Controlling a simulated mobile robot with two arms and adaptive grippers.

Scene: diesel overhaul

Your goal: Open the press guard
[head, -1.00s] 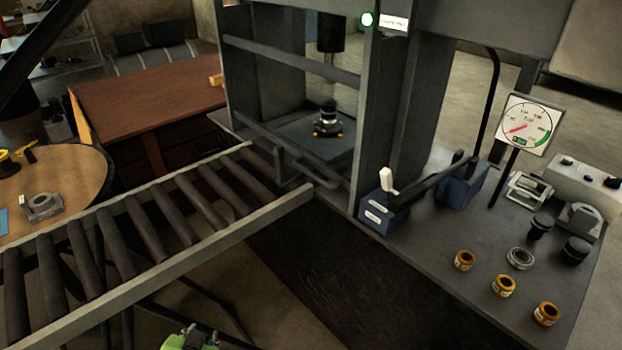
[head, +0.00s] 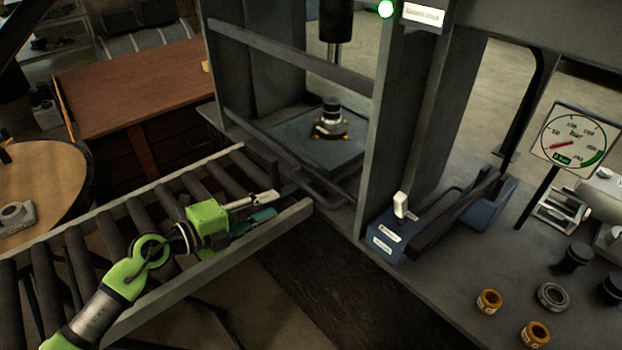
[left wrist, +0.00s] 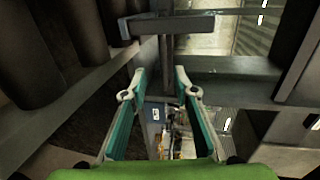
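The press guard (head: 290,58) is a dark grey barred frame across the front of the press opening. Its upper bar runs between the uprights, and its lower bar has a protruding handle (head: 318,190). My left gripper (head: 277,205) is over the roller conveyor's end, just left of the handle and apart from it. In the left wrist view the left gripper (left wrist: 160,82) has its two fingers spread with nothing between them. A grey bar that looks like the handle (left wrist: 172,25) lies ahead of the fingertips there. My right gripper is not in view.
The roller conveyor (head: 235,246) lies beneath my left arm. Inside the press, a dark part (head: 331,118) stands on the plate under the ram (head: 336,28). A blue box with a white lever (head: 400,206), a pressure gauge (head: 575,141) and several brass rings sit to the right.

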